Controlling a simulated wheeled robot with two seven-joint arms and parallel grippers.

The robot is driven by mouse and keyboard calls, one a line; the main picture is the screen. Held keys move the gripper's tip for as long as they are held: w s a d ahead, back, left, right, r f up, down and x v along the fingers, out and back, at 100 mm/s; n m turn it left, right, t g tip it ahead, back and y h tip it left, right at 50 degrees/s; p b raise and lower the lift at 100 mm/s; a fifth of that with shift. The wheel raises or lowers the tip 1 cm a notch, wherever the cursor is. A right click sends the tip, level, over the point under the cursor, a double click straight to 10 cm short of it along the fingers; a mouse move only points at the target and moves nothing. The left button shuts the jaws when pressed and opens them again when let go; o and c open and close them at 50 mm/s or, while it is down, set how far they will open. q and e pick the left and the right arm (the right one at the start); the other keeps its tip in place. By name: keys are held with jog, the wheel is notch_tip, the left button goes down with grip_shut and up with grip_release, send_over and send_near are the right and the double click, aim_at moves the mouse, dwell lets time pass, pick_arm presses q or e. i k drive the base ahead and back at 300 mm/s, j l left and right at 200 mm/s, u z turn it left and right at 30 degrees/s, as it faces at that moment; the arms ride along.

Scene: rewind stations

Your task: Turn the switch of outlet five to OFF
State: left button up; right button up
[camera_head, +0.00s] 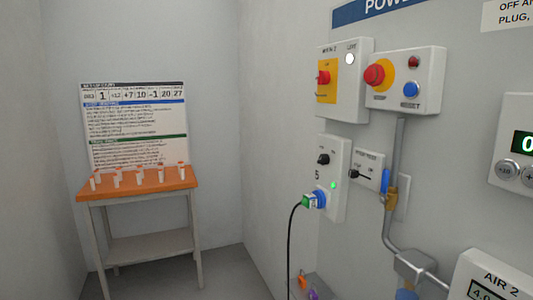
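Outlet five is a pale grey box (338,152) on the right wall, marked with a 5. Its switch, a small black knob (323,159), sits in the upper part of the box. The small labels around the knob are too small to read, and I cannot tell its exact position. A green light (333,185) is lit on the box. A blue and green plug (314,200) is in the socket below, with a black cable hanging down. Neither of my grippers shows in this view.
Above are a yellow-plated box with a red knob (323,77) and a box with a red stop button (374,75) and blue reset button (411,90). A lever box (367,170) and pipe (393,150) are right of the outlet. An orange-topped table (137,187) stands left.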

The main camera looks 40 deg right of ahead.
aim_at(324, 159)
jog(key=i+z, duration=0.25)
jog(key=i, duration=0.15)
jog(key=i+j+z, duration=0.25)
jog(key=i, duration=0.2)
jog(key=i+j+z, duration=0.25)
jog(key=i, duration=0.15)
